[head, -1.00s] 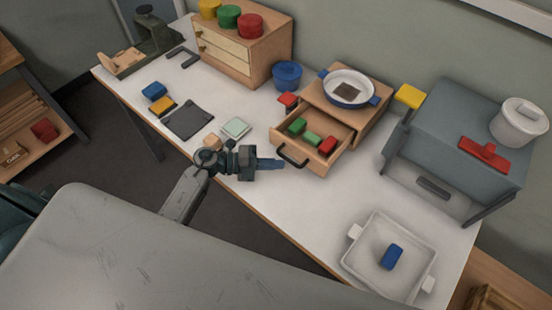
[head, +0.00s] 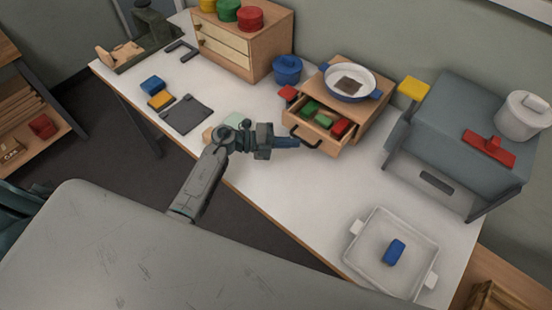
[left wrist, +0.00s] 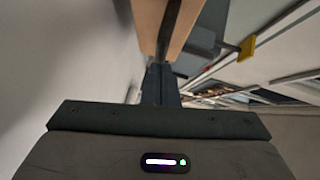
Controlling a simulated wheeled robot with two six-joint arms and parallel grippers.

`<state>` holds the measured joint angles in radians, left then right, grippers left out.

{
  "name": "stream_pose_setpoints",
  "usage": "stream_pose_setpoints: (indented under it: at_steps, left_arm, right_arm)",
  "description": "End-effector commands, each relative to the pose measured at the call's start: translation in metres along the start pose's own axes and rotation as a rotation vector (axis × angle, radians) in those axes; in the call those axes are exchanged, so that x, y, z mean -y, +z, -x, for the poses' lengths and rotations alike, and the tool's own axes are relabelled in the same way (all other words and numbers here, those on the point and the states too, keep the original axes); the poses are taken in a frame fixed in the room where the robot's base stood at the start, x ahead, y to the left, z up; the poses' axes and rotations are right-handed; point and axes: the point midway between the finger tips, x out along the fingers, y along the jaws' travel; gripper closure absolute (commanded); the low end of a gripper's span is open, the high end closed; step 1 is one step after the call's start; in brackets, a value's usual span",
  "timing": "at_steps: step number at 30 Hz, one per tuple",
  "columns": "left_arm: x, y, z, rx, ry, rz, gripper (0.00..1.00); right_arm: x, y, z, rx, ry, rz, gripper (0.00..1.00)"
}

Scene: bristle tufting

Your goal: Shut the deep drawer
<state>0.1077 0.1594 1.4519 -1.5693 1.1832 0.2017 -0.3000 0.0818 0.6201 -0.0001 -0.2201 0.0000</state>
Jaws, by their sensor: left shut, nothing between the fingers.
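The deep drawer (head: 327,147) is part of a small wooden cabinet (head: 372,113) on the white table. It stands partly open, with green and red blocks (head: 323,120) inside and a dark handle (head: 306,143) on its front. My left gripper (head: 295,142) is shut and empty, its blue-grey fingertips at the handle and drawer front. In the left wrist view the shut fingers (left wrist: 160,82) point at the wooden drawer front (left wrist: 150,22) and seem to touch near the dark handle. My right gripper is not in view.
A white pan (head: 350,80) with blue handles sits on the cabinet. A blue pot (head: 287,69) and a red block (head: 287,93) are left of it. A grey oven-like box (head: 455,125) stands right. A white tray (head: 375,270) is at the front right. Table between is clear.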

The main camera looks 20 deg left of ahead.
Motion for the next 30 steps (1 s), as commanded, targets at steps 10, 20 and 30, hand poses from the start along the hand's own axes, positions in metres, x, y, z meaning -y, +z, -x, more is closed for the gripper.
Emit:
stream_pose_setpoints:
  at_steps: [10, 20, 30]
  left_arm:
    - [0.012, 0.054, -0.052, 0.001, -0.002, -0.001, 1.00]
    - [0.022, 0.076, -0.073, 0.001, 0.000, 0.000, 1.00]
    - [0.025, 0.079, -0.075, 0.004, -0.003, -0.003, 1.00]
  right_arm:
    - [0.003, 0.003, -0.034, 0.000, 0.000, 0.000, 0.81]
    - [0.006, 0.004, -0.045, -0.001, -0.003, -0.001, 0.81]
    - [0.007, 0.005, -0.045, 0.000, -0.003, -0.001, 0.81]
